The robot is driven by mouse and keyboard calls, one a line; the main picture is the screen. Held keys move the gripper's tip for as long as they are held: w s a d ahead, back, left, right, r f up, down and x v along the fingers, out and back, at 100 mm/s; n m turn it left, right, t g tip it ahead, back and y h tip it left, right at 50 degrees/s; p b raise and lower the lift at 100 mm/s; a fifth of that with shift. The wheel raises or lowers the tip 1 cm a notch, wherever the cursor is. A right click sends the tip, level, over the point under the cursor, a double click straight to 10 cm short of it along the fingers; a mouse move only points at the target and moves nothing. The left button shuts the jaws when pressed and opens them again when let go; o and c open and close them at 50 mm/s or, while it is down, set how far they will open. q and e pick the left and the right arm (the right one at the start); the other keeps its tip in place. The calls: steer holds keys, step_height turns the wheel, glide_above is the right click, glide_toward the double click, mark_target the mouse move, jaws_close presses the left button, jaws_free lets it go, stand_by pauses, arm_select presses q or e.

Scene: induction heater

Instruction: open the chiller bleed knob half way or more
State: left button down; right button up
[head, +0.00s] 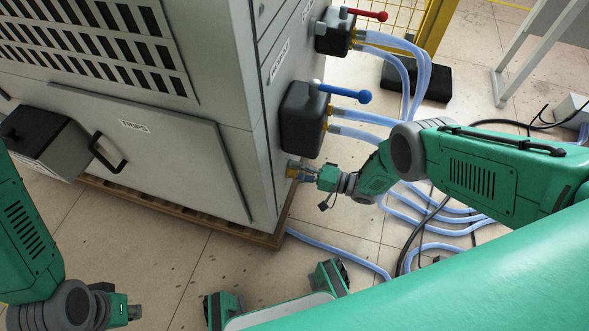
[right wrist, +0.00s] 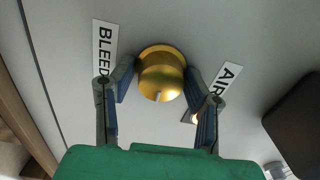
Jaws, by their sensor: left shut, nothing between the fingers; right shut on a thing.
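The bleed knob is a round golden knob (right wrist: 162,75) on the grey chiller panel, between a "BLEED" label (right wrist: 104,48) and an "AIR" label (right wrist: 223,82). It also shows low on the cabinet's side in the head view (head: 292,170). My right gripper (right wrist: 160,82) is shut on it, with one finger on each side. My right gripper shows in the head view too (head: 308,173). How far the knob is turned cannot be told. My left gripper (head: 136,312) is shut and empty at the lower left, away from the chiller.
Above the knob are a black block with a blue lever (head: 340,92) and another with a red lever (head: 365,14). Clear blue hoses (head: 415,75) run from them to the floor. The cabinet (head: 262,130) stands on a wooden pallet (head: 180,213).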

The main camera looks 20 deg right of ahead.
steer(key=m, duration=0.4)
steer(key=shift+d+f, duration=0.3)
steer(key=shift+s+m, duration=0.1)
steer(key=shift+m, duration=0.9)
steer(key=shift+s+a, duration=0.1)
steer(key=o, duration=1)
steer(key=v, duration=1.2)
